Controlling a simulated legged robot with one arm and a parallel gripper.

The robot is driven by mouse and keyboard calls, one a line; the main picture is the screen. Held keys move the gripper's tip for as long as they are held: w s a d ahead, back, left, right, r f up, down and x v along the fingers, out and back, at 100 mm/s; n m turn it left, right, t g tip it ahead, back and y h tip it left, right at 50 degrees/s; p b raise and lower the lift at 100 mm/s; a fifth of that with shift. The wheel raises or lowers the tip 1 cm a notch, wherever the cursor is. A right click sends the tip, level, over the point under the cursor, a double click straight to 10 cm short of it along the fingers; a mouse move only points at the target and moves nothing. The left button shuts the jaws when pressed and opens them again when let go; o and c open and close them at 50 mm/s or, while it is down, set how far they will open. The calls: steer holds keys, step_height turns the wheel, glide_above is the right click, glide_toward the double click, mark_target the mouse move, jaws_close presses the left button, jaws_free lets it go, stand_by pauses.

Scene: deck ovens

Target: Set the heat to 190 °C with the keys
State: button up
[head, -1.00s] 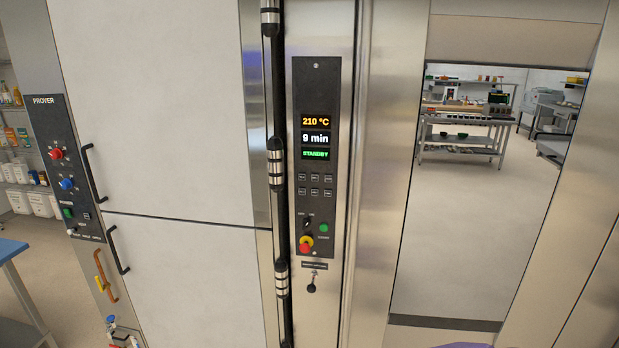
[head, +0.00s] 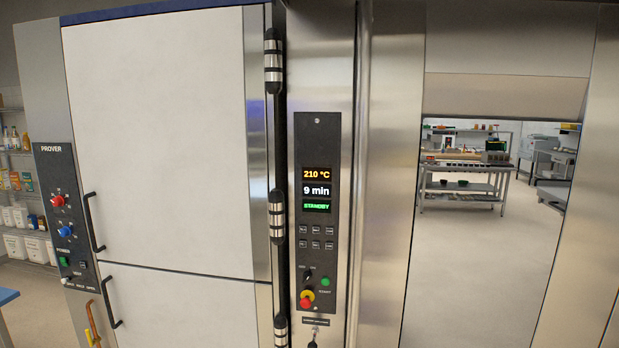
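The black oven control panel (head: 318,215) stands upright on a steel column in the middle of the head view. Its top display (head: 317,174) reads 210 °C in orange. Below it, one display (head: 317,190) reads 9 min and another (head: 317,206) reads STANDBY in green. Two rows of small dark keys (head: 316,237) sit under the displays; their labels are too small to read. Lower down are a black selector knob (head: 308,274), a green button (head: 325,282) and a red emergency knob (head: 306,300) on yellow. My gripper is not in view.
A prover with white doors (head: 165,140) stands left of the panel, with its own control panel (head: 62,215) and black handles (head: 93,222). On the right, an opening or reflective surface shows a work table (head: 460,188) and pale floor.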

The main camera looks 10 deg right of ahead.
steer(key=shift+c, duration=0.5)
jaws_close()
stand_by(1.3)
